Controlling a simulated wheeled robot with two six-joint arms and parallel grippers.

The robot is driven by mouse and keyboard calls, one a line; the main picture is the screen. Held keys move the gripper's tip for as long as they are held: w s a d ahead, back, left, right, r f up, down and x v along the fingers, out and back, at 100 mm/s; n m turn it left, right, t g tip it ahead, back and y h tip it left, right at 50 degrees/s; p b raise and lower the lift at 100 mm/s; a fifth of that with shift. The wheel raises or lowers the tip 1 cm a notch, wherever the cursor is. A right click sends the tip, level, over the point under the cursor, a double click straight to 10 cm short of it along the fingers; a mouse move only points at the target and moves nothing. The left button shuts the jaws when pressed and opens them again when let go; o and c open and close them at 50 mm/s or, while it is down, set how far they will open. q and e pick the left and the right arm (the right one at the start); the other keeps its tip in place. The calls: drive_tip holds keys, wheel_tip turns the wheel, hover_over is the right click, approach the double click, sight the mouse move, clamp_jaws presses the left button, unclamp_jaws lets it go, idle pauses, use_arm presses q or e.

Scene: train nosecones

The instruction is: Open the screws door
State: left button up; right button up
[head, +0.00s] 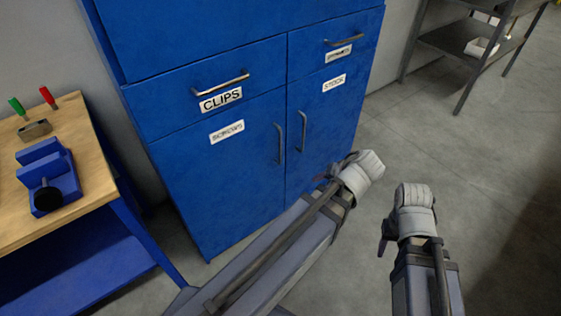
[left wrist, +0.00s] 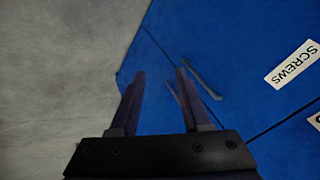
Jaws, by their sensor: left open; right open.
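The screws door (head: 222,170) is the lower left door of the blue cabinet, flush with its front. Its vertical grey handle (head: 279,143) is near the door's right edge. My left gripper (head: 328,172) is in front of the lower right door, to the right of that handle. In the left wrist view its two fingers (left wrist: 159,80) are apart with nothing between them. The SCREWS label (left wrist: 292,64) and a handle (left wrist: 203,79) lie to their right. My right gripper (head: 383,242) is low over the floor, apart from the cabinet; its fingers are mostly hidden.
The CLIPS drawer (head: 221,86) is above the screws door; the STOCK door (head: 322,130) is beside it. A workbench (head: 90,185) with a blue vise (head: 52,178) stands at left. A grey shelf (head: 455,45) stands at back right. Floor between is clear.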

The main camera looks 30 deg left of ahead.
use_arm(q)
drive_tip(key=w+a+f+n+t+y+b, duration=0.2)
drive_tip(key=w+a+f+n+y+b, duration=0.1)
drive_tip(key=a+b, duration=0.5)
drive_tip(key=w+a+f+n+t+y+b, duration=0.2)
drive_tip(key=w+a+f+b, duration=0.3)
drive_tip(key=w+a+b, duration=0.3)
drive_tip(key=w+a+f+n+t+y+b, duration=0.2)
drive_tip(key=w+a+f+n+y+b, duration=0.1)
drive_tip(key=a+b, duration=0.6)
drive_tip(key=shift+w+a+f+n+t+y+b, duration=0.1)
drive_tip(key=shift+w+f+n+t+y+b, duration=0.2)
drive_tip(key=shift+w+b, duration=0.5)
drive_tip(key=shift+w+a+f+t+y+b, duration=0.1)
drive_tip(key=shift+w+f+y+b, duration=0.3)
drive_tip(key=shift+b, duration=0.45)
drive_tip(key=shift+w, duration=0.15)
clamp_jaws()
